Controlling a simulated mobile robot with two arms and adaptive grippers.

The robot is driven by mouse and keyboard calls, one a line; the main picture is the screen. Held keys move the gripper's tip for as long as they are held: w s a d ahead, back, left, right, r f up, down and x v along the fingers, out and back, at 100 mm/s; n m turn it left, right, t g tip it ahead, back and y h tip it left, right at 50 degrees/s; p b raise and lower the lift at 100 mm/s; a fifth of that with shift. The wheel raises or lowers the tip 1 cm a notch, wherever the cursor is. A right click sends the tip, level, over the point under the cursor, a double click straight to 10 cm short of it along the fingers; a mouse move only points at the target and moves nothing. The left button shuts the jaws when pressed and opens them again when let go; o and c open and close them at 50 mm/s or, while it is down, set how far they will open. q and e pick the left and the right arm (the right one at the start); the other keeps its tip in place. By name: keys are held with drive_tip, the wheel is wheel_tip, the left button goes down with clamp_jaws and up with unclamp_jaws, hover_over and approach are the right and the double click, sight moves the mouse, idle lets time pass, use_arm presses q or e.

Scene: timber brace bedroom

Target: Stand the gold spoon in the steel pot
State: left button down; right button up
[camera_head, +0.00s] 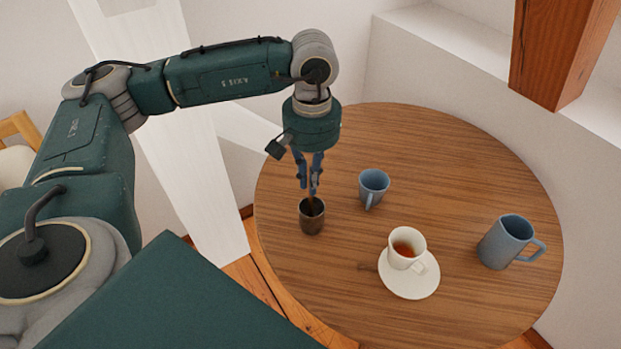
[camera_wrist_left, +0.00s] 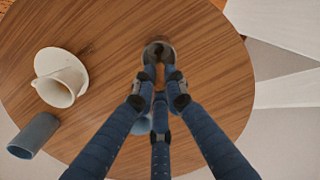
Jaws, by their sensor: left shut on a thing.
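The steel pot (camera_head: 311,219), a small dark metal cup, stands upright on the round wooden table, towards its left side. My left gripper (camera_head: 313,188) points down just above the pot, with its fingers shut on the gold spoon (camera_head: 312,203). Only a short brownish-gold part of the spoon shows between the fingertips and the pot's mouth. Its lower end seems to be inside the mouth; whether it touches the bottom is hidden. In the left wrist view the fingertips (camera_wrist_left: 158,78) close in front of the pot (camera_wrist_left: 167,52). My right gripper is not in view.
On the table (camera_head: 420,140), a small blue cup (camera_head: 373,184) stands right of the pot. A white teacup (camera_head: 403,246) with tea sits on a saucer (camera_head: 411,284), and a larger blue mug (camera_head: 505,242) stands farther right. The far part of the table is clear.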

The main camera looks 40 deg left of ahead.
use_arm(q)
drive_tip(key=shift+f, duration=0.35)
drive_tip(key=shift+f, duration=0.15)
drive_tip(key=c, duration=1.8)
unclamp_jaws()
wheel_tip(320, 180, up, 12)
drive_tip(key=p, duration=0.6)
drive_tip(key=shift+r, duration=0.2)
